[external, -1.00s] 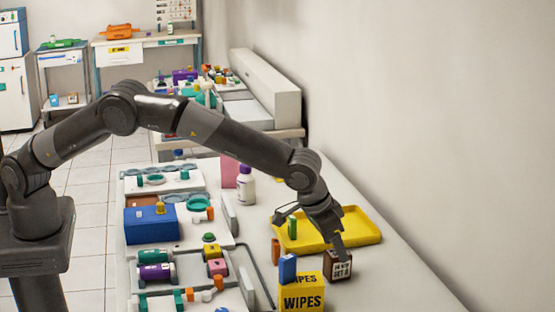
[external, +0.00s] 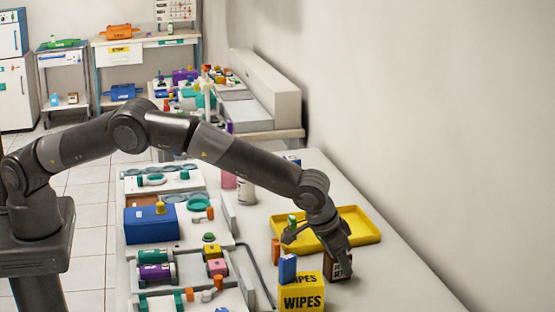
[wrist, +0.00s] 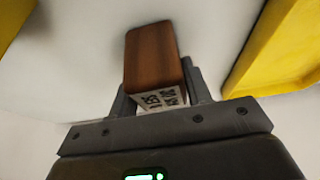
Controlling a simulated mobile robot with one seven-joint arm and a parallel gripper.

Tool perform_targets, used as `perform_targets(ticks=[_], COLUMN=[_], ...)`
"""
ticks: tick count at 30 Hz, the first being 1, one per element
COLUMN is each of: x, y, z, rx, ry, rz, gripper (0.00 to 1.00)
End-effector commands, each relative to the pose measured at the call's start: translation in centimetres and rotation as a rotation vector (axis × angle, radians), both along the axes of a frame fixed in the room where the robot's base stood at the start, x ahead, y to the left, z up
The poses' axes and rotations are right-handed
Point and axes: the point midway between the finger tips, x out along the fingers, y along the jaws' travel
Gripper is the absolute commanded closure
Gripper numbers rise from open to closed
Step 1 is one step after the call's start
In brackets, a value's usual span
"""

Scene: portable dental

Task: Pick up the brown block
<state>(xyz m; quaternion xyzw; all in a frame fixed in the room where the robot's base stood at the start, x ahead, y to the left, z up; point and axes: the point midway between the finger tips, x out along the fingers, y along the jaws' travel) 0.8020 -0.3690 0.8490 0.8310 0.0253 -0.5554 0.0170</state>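The brown block (wrist: 152,58) has a white label with dark print on one face. It stands on the table just behind the yellow WIPES box, and it also shows in the external view (external: 339,270). My gripper (external: 342,264) points down over it and covers part of it there. In the wrist view my gripper (wrist: 157,95) has one finger on each side of the block, both very near it. It looks open around the block; I cannot see clearly whether the fingers touch it. The block looks to be on the table.
A yellow tray (external: 365,229) lies close behind the gripper. The yellow WIPES box (external: 301,296) with a blue item (external: 287,268) stands in front to the left. An orange item (external: 276,250) is nearby. The table to the right is clear.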

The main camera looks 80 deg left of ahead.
Motion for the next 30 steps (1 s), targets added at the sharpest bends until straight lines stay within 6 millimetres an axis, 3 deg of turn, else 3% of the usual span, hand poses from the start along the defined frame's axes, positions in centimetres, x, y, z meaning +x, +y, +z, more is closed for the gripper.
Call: perform_targets(ticks=[9, 17, 30], x=[0.0, 0.0, 0.1], y=[0.0, 0.0, 0.0], z=[0.0, 0.4, 8.2], rx=[0.0, -0.001, -0.001], ry=[0.0, -0.001, -0.003], rz=[0.0, 0.0, 0.001], gripper=[0.81, 0.81, 0.81])
